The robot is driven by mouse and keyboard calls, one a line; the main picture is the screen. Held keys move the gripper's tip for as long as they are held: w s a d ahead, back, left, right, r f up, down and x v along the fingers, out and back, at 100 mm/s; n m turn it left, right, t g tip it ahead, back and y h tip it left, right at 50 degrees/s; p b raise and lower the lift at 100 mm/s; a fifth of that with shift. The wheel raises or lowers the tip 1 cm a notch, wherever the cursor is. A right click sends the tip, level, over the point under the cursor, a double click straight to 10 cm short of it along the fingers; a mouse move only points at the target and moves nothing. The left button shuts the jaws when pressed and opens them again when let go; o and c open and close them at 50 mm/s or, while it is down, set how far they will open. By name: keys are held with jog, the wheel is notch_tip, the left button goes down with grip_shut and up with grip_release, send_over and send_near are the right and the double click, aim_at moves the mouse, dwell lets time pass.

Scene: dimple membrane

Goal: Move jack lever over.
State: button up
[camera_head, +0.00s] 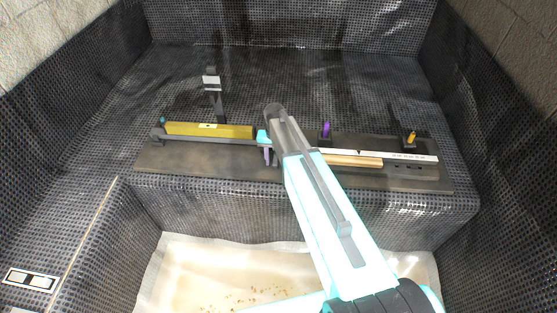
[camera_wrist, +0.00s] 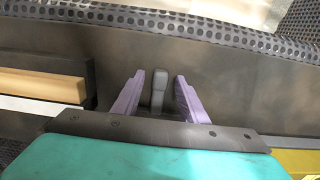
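A short grey upright lever (camera_wrist: 159,88), which looks like the jack lever, stands between my gripper's two purple fingers in the wrist view. My gripper (camera_wrist: 159,77) is open around it, with a visible gap on each side. In the head view my gripper (camera_head: 267,155) is low at the middle of the dark base plate (camera_head: 210,160), between a yellow bar and a white scale strip. There my arm and fingers hide the grey lever.
The yellow bar (camera_head: 210,130) lies left of my gripper; the white strip (camera_head: 390,156) and a wooden bar (camera_head: 352,161) lie right. A purple peg (camera_head: 326,129), an orange peg (camera_head: 411,138) and a post (camera_head: 213,90) stand behind.

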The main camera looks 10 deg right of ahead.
jog(key=shift+f, duration=0.4)
jog(key=shift+c, duration=0.4)
